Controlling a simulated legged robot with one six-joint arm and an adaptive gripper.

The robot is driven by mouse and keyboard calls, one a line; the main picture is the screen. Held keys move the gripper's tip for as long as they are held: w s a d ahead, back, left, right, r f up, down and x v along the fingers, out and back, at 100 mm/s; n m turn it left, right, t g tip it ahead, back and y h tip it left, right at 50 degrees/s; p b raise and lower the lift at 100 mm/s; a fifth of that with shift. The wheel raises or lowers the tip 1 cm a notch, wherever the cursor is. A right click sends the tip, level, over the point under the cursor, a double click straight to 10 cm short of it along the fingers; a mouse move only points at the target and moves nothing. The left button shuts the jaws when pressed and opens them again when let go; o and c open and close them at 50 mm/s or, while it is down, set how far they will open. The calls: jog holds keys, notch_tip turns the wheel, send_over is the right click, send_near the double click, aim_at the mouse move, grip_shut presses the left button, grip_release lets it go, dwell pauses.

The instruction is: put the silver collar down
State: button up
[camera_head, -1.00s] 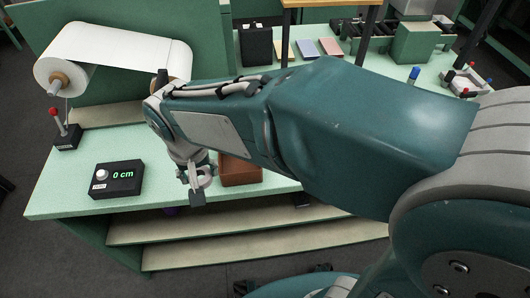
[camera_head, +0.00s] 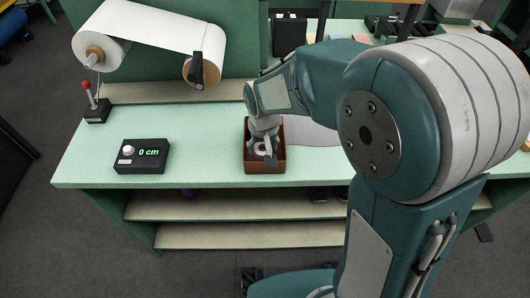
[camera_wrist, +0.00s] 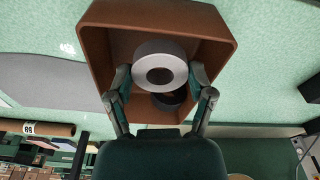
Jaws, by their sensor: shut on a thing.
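The silver collar (camera_wrist: 141,70) is a thick ring with a round hole. In the wrist view it is between the fingertips of my gripper (camera_wrist: 160,80), which is shut on it. The collar and fingers are over or inside a brown open box (camera_wrist: 107,40); I cannot tell whether the collar touches its floor. In the head view my gripper (camera_head: 264,150) points down into the brown box (camera_head: 265,168), and the silver collar (camera_head: 262,151) shows partly there. A dark round thing (camera_wrist: 171,103) lies in the box, partly hidden by the collar.
The box stands near the front edge of the green bench (camera_head: 205,150). A white roll (camera_head: 150,30) is behind. The bench between readout and box is clear.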

aim_at(263, 154)
notch_tip(263, 154, down, 3)
jog(key=shift+w+a+r, duration=0.1)
jog(key=shift+w+a, duration=0.05)
jog(key=shift+f, duration=0.4)
jog(key=shift+d, duration=0.65)
jog(key=shift+f, duration=0.1)
